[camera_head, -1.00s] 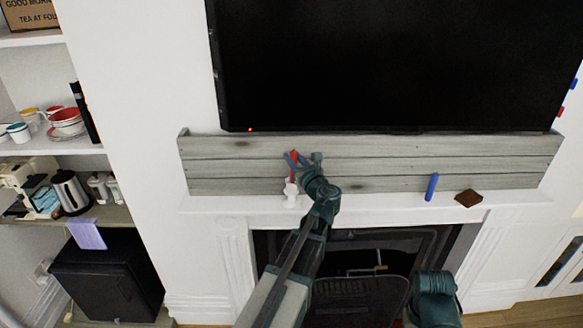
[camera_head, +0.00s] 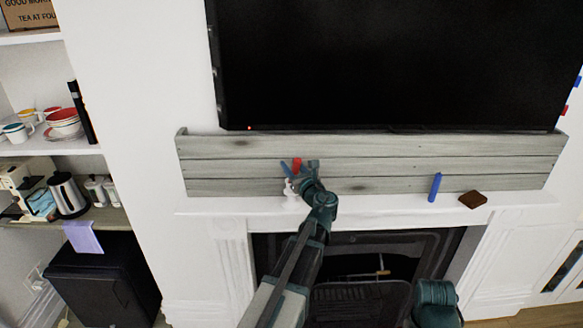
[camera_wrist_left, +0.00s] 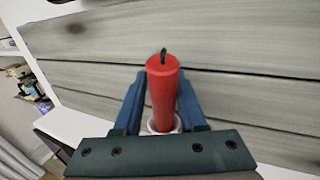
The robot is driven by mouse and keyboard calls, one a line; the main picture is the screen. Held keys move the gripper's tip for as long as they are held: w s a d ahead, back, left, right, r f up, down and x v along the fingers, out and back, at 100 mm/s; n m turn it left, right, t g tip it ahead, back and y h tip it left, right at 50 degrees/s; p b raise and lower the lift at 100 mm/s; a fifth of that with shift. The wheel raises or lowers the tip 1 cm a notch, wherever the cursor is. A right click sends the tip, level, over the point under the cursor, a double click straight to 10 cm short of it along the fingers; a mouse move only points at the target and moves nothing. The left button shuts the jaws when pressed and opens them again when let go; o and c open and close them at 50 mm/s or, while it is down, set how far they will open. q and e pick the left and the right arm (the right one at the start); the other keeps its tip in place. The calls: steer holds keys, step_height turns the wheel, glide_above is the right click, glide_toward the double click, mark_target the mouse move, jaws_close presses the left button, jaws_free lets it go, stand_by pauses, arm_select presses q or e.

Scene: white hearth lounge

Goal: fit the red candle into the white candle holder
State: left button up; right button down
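The red candle (camera_head: 297,165) is upright between the fingers of my left gripper (camera_head: 299,168), above the left part of the mantel. In the left wrist view the candle (camera_wrist_left: 162,95) has its dark wick up, and the blue fingers (camera_wrist_left: 162,103) close in on both sides of it. The white candle holder (camera_head: 290,189) stands on the mantel below. Its round rim (camera_wrist_left: 150,127) shows around the candle's lower end in the wrist view. I cannot tell how deep the candle's end sits. My right gripper is not in view.
Grey wooden boards (camera_head: 400,160) rise behind the mantel, under a large black screen (camera_head: 400,60). The mantel between holder and cylinder is clear.

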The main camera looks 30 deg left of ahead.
arm_select(q)
steer(key=shift+s+r, duration=0.1)
steer(key=shift+d, duration=0.1)
steer(key=v, duration=1.2)
steer(key=s+d+f+n+g+h, duration=0.6)
steer(key=d+f+n, duration=0.4)
steer(key=f+n, duration=0.3)
steer(key=s+d+f+n+g+h, duration=0.2)
steer(key=s+d+f+n+h, duration=0.1)
steer(key=s+d, duration=0.4)
steer(key=s+d+f+n+g+h, duration=0.2)
steer(key=s+d+f+n+h, duration=0.2)
steer(key=s+d, duration=0.3)
steer(key=d+f+n, duration=0.1)
steer(key=d, duration=0.2)
steer(key=shift+s+d+f+g, duration=0.15)
steer(key=shift+d+f+g, duration=0.05)
steer(key=shift+f+g, duration=0.2)
